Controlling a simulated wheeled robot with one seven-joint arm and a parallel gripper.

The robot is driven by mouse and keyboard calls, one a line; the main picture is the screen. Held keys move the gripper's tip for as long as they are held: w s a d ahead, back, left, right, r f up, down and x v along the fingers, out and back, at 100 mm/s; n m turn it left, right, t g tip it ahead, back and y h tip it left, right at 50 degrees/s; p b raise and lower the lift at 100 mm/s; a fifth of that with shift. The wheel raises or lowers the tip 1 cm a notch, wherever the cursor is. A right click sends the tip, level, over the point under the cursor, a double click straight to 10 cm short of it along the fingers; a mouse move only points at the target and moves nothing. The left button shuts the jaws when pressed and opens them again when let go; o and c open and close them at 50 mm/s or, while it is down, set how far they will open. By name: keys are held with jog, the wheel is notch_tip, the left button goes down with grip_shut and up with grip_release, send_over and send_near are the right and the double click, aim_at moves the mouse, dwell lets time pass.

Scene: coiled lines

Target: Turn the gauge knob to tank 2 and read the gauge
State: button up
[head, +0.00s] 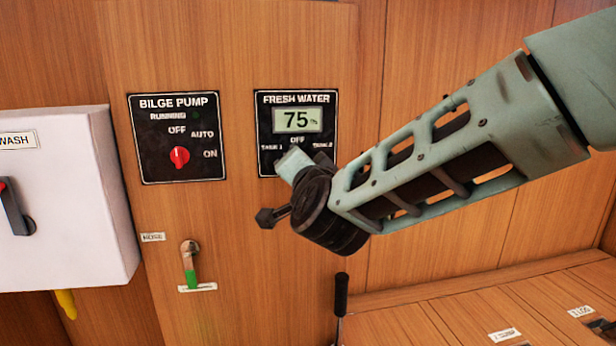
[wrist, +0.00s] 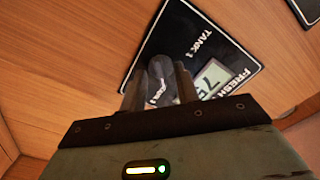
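The fresh water panel (head: 265,130) is black, with a lit display (head: 297,120) reading 75 %. Below the display are the labels OFF, TANK 1 and TANK 2. My gripper reaches the panel's lower part from the right and hides the knob in the head view. In the wrist view my gripper (wrist: 158,92) has one finger on each side of the grey gauge knob (wrist: 161,70), and they look closed on it. The TANK 1 label and part of the display (wrist: 212,78) show beside it. The knob's pointer direction is not clear.
The bilge pump panel (head: 177,165) with a red knob is left of the fresh water panel. A white box (head: 70,200) juts out at far left. A hose valve handle (head: 190,262) and a black lever (head: 341,295) are below. A wooden bench lies lower right.

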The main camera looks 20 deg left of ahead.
jog(key=v, duration=1.7)
jog(key=shift+a, duration=0.1)
jog(key=s+d+f+n+g+h, duration=0.2)
jog(key=s+d+f+n+g, duration=0.3)
jog(key=d+f+n+g, duration=0.45)
jog(key=s+d+f+g+h, duration=0.3)
jog(key=s+d+f, duration=0.15)
jog(key=d, duration=0.35)
jog(key=s+d+f+g+h, duration=0.3)
jog(key=s+d+f+h, duration=0.15)
jog(key=d, duration=0.45)
notch_tip(320, 180, up, 20)
jog(key=s+p, duration=0.1)
jog(key=p, duration=1.7)
jog(key=shift+s+d+f+n+p, duration=0.2)
jog(key=shift+n+p, duration=0.1)
jog(key=shift+n, duration=0.15)
